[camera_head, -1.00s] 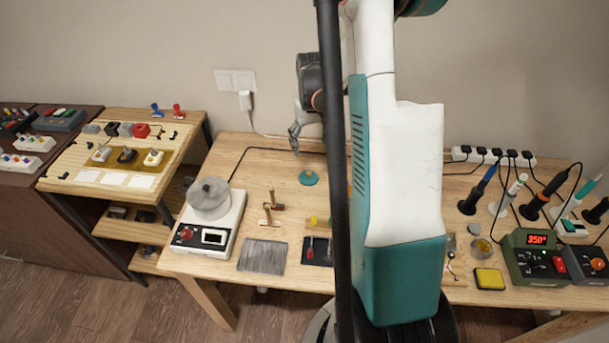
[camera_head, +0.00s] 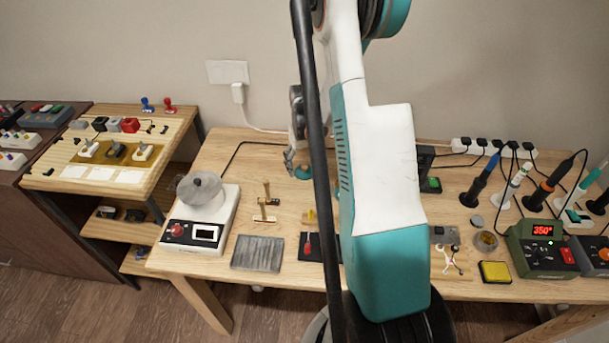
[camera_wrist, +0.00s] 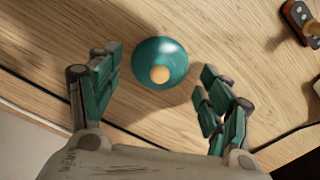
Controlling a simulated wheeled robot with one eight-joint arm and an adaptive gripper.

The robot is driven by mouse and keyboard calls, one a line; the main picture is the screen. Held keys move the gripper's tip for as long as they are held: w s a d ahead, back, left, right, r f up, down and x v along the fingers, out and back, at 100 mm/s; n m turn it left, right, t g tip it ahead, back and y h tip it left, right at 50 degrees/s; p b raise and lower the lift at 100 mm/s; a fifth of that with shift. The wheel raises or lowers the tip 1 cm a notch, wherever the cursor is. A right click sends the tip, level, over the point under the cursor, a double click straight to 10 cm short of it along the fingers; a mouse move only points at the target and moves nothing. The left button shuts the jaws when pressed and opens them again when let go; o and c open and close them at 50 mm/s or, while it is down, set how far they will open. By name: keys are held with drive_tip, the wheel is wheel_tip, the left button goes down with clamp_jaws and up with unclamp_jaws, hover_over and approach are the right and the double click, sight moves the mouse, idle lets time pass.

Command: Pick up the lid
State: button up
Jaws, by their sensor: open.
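The lid (camera_wrist: 172,48) is a round teal disc with a small light wooden knob, lying on the wooden table. In the wrist view it sits between and slightly beyond my gripper's fingertips (camera_wrist: 158,74). The two teal-padded fingers are spread apart, one on each side of it, and hold nothing. In the head view the lid (camera_head: 303,173) shows partly at the back of the table, beside the dark column. My gripper (camera_head: 291,160) is close to it there, partly covered by the column and arm.
A grey ribbed plate (camera_head: 258,253) and small tools lie near the front. Soldering irons and a green station (camera_head: 541,248) stand at the right. A dark cable (camera_head: 240,148) runs behind the lid.

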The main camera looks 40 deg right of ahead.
drive_tip(key=shift+f, duration=0.6)
drive_tip(key=shift+r, duration=0.1)
drive_tip(key=c, duration=1.1)
